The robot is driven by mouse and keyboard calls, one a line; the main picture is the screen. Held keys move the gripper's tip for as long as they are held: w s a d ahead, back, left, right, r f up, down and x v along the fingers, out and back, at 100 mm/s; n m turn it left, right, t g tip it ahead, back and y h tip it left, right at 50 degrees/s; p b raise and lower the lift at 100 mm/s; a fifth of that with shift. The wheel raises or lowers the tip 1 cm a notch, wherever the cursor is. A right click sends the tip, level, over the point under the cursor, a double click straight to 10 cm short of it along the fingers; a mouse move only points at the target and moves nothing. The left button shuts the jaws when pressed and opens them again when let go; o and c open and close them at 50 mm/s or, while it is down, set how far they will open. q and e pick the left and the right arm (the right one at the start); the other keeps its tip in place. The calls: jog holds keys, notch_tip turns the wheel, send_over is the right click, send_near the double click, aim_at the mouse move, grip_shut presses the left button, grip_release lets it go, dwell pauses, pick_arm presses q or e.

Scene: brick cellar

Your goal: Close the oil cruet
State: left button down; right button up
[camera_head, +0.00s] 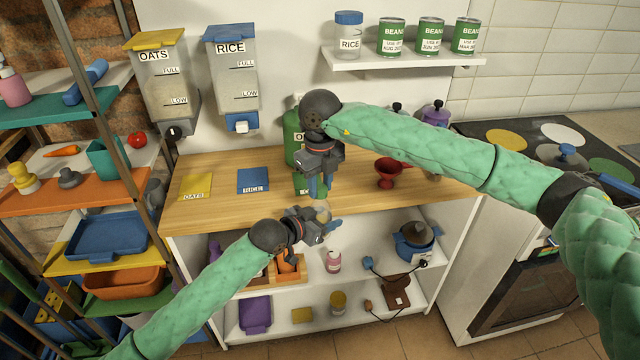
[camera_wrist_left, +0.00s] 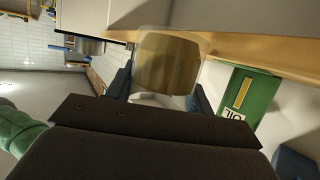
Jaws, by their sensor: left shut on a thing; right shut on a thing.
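The oil cruet (camera_wrist_left: 167,62) is a see-through, rounded container with a yellowish-brown look, close up in the left wrist view. My left gripper (camera_head: 326,226) is shut on it, with a blue finger on either side, in front of the counter edge. In the head view the cruet (camera_head: 323,214) is small and partly hidden. My right gripper (camera_head: 320,191) points down just above it, its blue fingers close together. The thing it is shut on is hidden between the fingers. I cannot tell whether the cruet's mouth is covered.
A green oil container (camera_head: 292,135) stands behind my right gripper. A green mat (camera_head: 302,186), a blue rice mat (camera_head: 252,181), a yellow oats mat (camera_head: 195,187) and a red funnel (camera_head: 388,172) are on the counter. Open shelves with a blue pot (camera_head: 414,247) lie below.

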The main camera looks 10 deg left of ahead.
jog(key=m, duration=0.7)
jog(key=shift+w, duration=0.1)
jog(key=o, duration=0.9)
jog(key=shift+r, duration=2.25)
jog(key=shift+r, duration=0.1)
jog(key=shift+c, duration=0.2)
